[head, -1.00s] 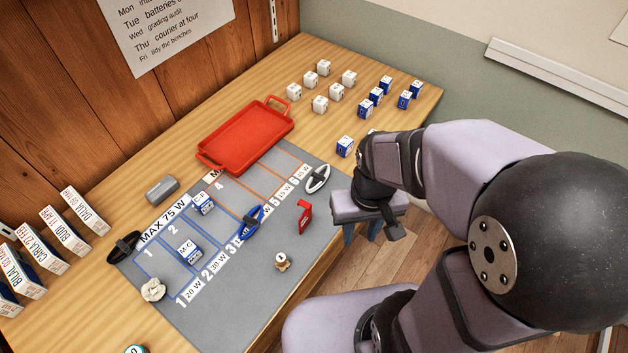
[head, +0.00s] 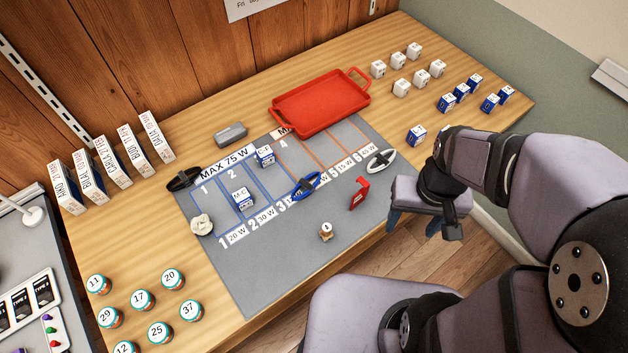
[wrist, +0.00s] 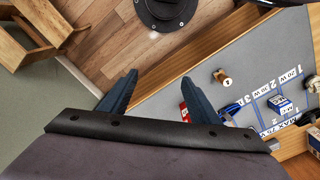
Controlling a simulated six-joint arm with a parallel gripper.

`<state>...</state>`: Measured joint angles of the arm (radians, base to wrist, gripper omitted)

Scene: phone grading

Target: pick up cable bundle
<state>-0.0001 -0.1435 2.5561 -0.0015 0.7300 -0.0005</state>
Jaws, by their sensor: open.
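Three cable bundles lie around the grey mat (head: 262,285). A black bundle (head: 185,179) lies at its left corner, a blue bundle (head: 305,186) near its middle, and a white bundle (head: 381,160) at its right end. The blue bundle also shows in the wrist view (wrist: 229,112), partly behind a finger. My gripper (head: 413,224) is open and empty, fingers pointing down, just beyond the table's right front edge. It is apart from all bundles, and the white one is closest. Both fingers show in the wrist view (wrist: 158,92).
A red tray (head: 320,104) stands behind the mat. A red object (head: 359,193), small knobbed piece (head: 326,231), blue-white boxes (head: 243,198) and crumpled white item (head: 201,225) are on the mat. White cubes (head: 414,50) stand at the back right. Numbered jars (head: 142,300) stand front left.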

